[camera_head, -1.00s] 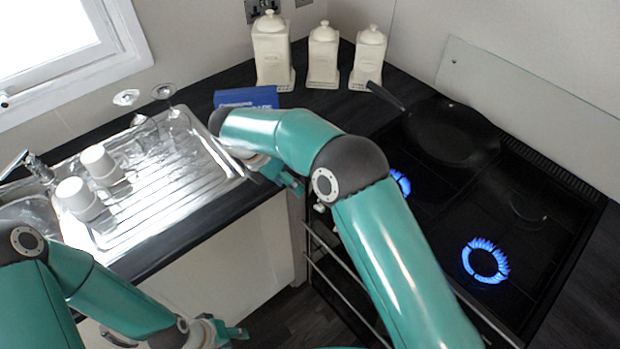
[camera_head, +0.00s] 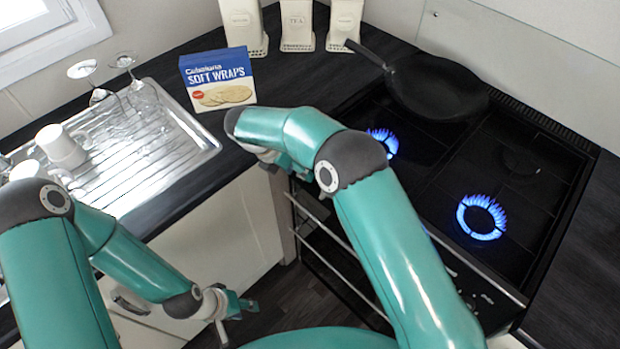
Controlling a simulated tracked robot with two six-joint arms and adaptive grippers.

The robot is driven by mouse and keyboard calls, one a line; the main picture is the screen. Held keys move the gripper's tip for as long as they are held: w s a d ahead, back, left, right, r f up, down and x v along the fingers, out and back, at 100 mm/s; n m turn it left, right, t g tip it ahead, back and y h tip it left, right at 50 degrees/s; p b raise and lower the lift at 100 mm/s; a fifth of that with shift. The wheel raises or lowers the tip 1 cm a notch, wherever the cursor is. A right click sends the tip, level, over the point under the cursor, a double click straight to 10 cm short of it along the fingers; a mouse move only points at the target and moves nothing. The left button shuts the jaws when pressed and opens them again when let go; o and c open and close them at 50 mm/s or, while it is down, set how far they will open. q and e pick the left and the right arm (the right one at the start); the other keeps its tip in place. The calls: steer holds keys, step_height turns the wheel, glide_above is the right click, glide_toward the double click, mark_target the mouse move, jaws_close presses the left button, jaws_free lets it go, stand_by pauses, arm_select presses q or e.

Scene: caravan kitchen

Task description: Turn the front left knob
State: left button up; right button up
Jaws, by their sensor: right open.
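The black hob (camera_head: 520,235) has lit blue burners at its back left (camera_head: 383,142) and front right (camera_head: 481,217); a trace of blue also shows beside my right arm. Small control knobs (camera_head: 470,302) show on the front panel, right of my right arm. My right arm covers much of that panel, so I cannot make out the front left knob. My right gripper (camera_head: 285,165) is open near the hob's left front corner, partly hidden by its own wrist. My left gripper (camera_head: 238,310) is empty, low over the floor in front of the cupboards, and looks open.
A soft wraps box (camera_head: 218,80) stands on the counter behind my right gripper. Cream canisters (camera_head: 297,25) stand at the back. The steel drainer (camera_head: 150,165) holds white mugs (camera_head: 60,147) and glasses.

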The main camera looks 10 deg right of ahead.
steer(key=shift+x, duration=0.8)
steer(key=shift+s, duration=0.1)
steer(key=shift+c, duration=0.3)
steer(key=c, duration=1.1)
steer(key=shift+b, duration=0.45)
steer(key=m+t+y+b, duration=0.1)
steer(key=m+t+b, duration=0.1)
steer(key=b, duration=0.4)
steer(key=m+t+y+b, duration=0.1)
steer(key=m+b, duration=0.1)
steer(key=b, duration=0.5)
steer(key=f+m+t+y+b, duration=0.1)
steer(key=m+t+b, duration=0.1)
steer(key=b, duration=0.4)
steer(key=shift+s+d+f+t+y+b, duration=0.1)
steer(key=shift+s+d+t+y+b, duration=0.1)
steer(key=shift+s+t+y+b, duration=0.15)
steer(key=m+t+b, duration=0.2)
steer(key=m+b, duration=0.1)
steer(key=b, duration=0.6)
steer(key=m+t+b, duration=0.3)
steer(key=b, duration=0.7)
steer(key=m+t+h+b, duration=0.1)
steer(key=m+t+b, duration=0.1)
steer(key=b, duration=0.8)
steer(key=shift+s+m+t, duration=0.25)
steer(key=shift+s+m, duration=0.1)
steer(key=shift+m, duration=0.15)
